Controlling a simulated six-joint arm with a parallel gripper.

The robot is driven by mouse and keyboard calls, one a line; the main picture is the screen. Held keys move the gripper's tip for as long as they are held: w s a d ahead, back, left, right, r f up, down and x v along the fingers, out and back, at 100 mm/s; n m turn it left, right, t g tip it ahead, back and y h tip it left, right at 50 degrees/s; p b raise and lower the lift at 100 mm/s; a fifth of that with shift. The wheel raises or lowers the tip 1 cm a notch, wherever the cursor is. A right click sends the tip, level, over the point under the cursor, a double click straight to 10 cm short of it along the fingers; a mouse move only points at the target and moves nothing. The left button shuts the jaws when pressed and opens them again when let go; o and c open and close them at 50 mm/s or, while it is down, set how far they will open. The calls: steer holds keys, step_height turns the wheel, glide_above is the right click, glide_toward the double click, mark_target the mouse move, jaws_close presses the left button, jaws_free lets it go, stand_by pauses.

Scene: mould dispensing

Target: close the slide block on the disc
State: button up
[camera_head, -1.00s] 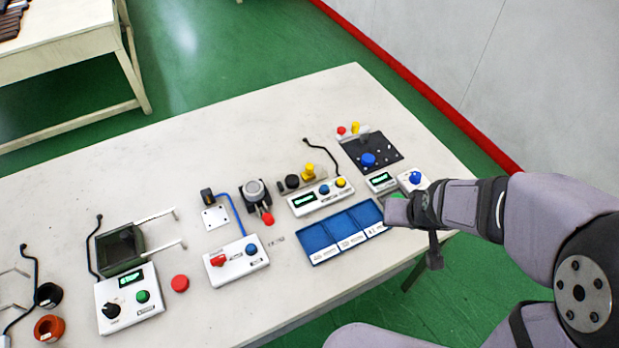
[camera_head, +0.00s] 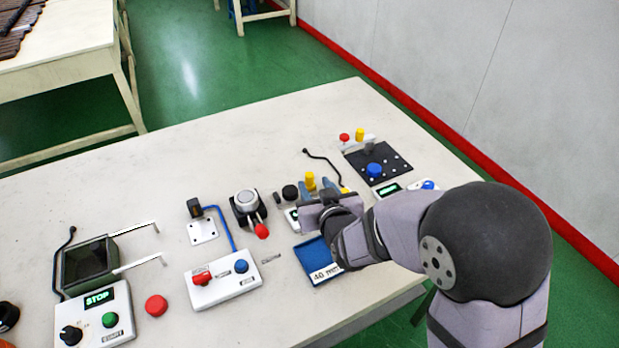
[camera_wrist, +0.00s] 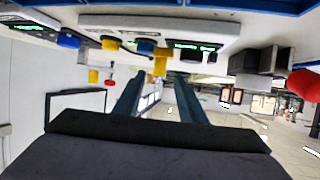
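A slide block with a yellow knob (camera_head: 310,181) stands at the back of the bench, beside a round black disc (camera_head: 290,192). My gripper (camera_head: 315,187) is above this fixture, its two blue fingers apart, one on each side of the yellow knob in the head view. In the wrist view the yellow knob (camera_wrist: 160,62) shows beyond the gap between the open fingers (camera_wrist: 157,85). I cannot tell whether the fingers touch it. My gripper and wrist hide most of the slide block's base and the control box in front.
A clamp with a red knob (camera_head: 262,231) stands to the left. A black plate with a blue knob (camera_head: 374,170) lies to the right. A blue tray (camera_head: 310,250) is partly under my arm. A white control box (camera_head: 222,282) sits at front left.

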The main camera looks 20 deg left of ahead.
mark_target(310, 179)
steer(key=shift+p+x, duration=0.6)
steer(key=shift+x, duration=2.8)
